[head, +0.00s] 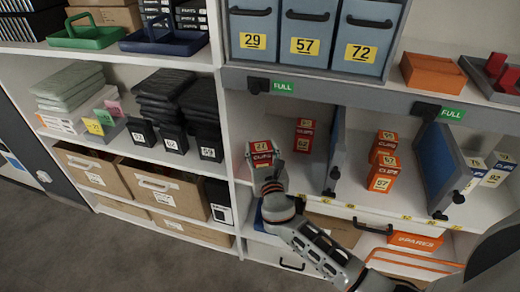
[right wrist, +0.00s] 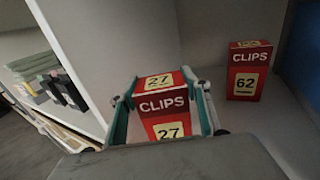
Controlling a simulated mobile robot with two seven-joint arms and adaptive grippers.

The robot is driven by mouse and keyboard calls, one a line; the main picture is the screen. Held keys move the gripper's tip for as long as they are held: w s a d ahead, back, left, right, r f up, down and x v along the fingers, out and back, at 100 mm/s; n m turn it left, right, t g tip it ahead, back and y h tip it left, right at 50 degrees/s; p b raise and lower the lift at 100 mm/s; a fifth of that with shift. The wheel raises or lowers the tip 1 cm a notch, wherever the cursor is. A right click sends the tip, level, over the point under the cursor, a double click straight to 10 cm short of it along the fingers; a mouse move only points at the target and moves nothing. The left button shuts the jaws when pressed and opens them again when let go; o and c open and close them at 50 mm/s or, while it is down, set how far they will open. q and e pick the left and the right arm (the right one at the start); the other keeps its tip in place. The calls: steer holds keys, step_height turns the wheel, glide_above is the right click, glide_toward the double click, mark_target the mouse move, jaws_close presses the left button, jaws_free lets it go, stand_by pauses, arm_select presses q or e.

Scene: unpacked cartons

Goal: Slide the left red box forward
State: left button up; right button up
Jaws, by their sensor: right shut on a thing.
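The left red box (head: 262,153), marked CLIPS, is at the left side of the left compartment on the middle shelf in the head view. In the right wrist view the red box (right wrist: 164,105) reads 27 and sits between both fingers. My right gripper (head: 265,170) reaches in from the front and is shut on this box. Its lower part is hidden by the gripper, so I cannot tell whether it touches the shelf. A second red box (head: 304,135), marked 62 in the right wrist view (right wrist: 244,75), stands farther back to the right. My left gripper is not in view.
A grey-blue divider (head: 333,150) bounds the compartment on the right, with orange boxes (head: 383,173) beyond it. A grey panel marked FULL (head: 283,87) and blue bins (head: 305,40) are above. Shelf floor between the two red boxes is clear.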

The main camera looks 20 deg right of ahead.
steer(key=shift+d, duration=0.1)
steer(key=o, duration=1.3)
steer(key=s, duration=0.4)
steer(key=s+a, duration=0.1)
steer(key=s, duration=0.7)
steer(key=shift+a, duration=0.35)
